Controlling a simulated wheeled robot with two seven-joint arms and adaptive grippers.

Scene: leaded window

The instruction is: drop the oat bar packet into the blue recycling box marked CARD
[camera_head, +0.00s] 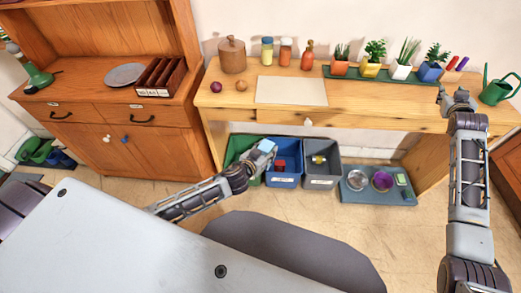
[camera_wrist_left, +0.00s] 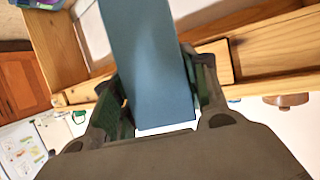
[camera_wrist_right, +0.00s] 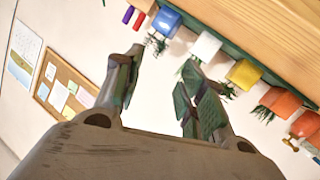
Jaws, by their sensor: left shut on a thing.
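My left gripper (camera_head: 258,157) is shut on a plain blue packet, seen large between the fingers in the left wrist view (camera_wrist_left: 150,65). No print on it can be read there, so I cannot confirm it is the oat bar packet. In the head view, the gripper is over the left side of the blue recycling box (camera_head: 283,181), near the green box. The blue box stands on the floor under the bench with a red item inside; its small label is too small to read. My right gripper (camera_wrist_right: 160,85) is open and empty near the plants, at the bench's right end.
A green box (camera_head: 235,147) stands left of the blue box and a grey box (camera_head: 322,183) right of it, with a yellowish item inside. A blue-grey tray (camera_head: 378,198) with bowls lies further right. The wooden bench (camera_head: 385,118) overhangs behind the boxes.

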